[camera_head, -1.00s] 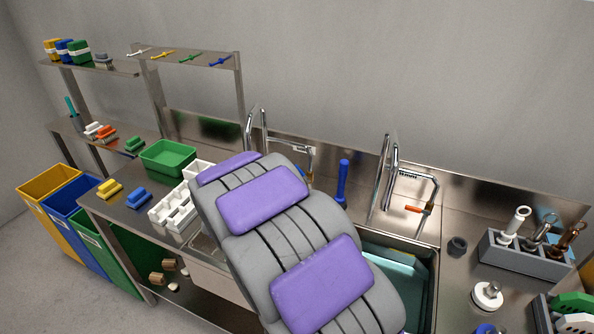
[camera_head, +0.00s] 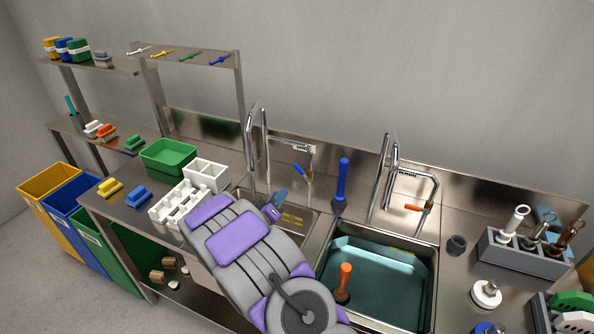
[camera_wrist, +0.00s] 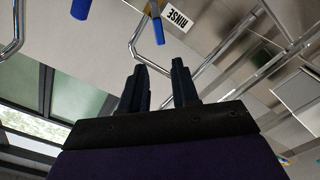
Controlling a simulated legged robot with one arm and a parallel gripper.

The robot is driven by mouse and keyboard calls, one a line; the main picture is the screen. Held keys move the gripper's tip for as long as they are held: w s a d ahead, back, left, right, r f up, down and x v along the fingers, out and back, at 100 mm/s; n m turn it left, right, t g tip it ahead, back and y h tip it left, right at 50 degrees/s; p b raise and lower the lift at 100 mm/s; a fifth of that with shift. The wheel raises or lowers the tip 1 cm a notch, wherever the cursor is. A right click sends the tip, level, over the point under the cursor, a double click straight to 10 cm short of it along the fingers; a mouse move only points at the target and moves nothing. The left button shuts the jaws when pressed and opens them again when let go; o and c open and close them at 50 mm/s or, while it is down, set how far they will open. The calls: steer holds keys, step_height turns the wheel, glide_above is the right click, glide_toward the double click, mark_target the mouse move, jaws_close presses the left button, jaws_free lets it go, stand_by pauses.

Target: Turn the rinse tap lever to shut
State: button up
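The rinse tap (camera_head: 262,140) stands at the back of the left sink, with a blue lever (camera_head: 300,172) hanging near its spout end. In the wrist view a blue lever (camera_wrist: 158,32) shows beside the RINSE label (camera_wrist: 177,18), beyond my fingertips. My gripper (camera_wrist: 158,80) has its two dark fingers apart, with nothing between them. In the head view my gripper (camera_head: 279,197) is small and partly hidden by my arm, over the left sink, below and left of the lever. It appears apart from the lever.
A second tap (camera_head: 385,175) with an orange lever (camera_head: 413,207) serves the right sink (camera_head: 432,290). A blue upright handle (camera_head: 342,180) stands between the taps. White bins (camera_head: 207,174) and a green tray (camera_head: 168,157) sit on the left counter.

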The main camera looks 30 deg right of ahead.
mark_target(298, 170)
steer(key=b+x, duration=0.3)
steer(key=x, duration=1.3)
jaws_close()
